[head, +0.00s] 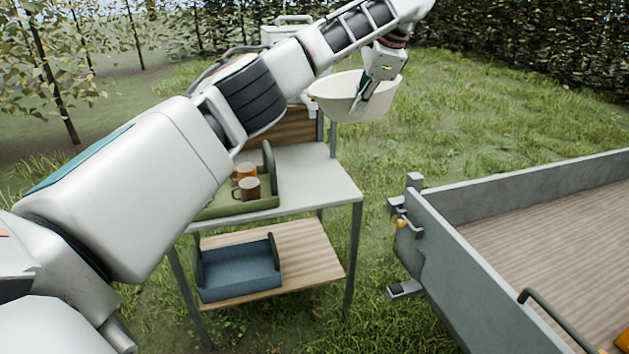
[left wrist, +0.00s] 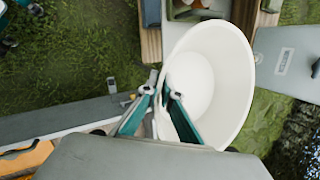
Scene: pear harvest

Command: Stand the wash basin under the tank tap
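The cream wash basin (head: 335,97) is in the air beyond the far right of the table, roughly upright. My left gripper (head: 362,96) is shut on its rim, one finger inside the bowl and one outside. The left wrist view shows the same hold, with the basin (left wrist: 232,65) right of the gripper (left wrist: 160,92). A pale tank-like container (head: 287,31) stands behind my left arm and is mostly hidden. A grey surface with a label (left wrist: 285,68) beside the basin may be part of it.
A metal table (head: 315,178) holds a green tray (head: 268,203) with two mugs (head: 248,188). A blue tray (head: 240,272) lies on its wooden lower shelf (head: 315,262). A grey-walled trailer (head: 455,265) stands at the right. Open grass (head: 490,110) lies beyond.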

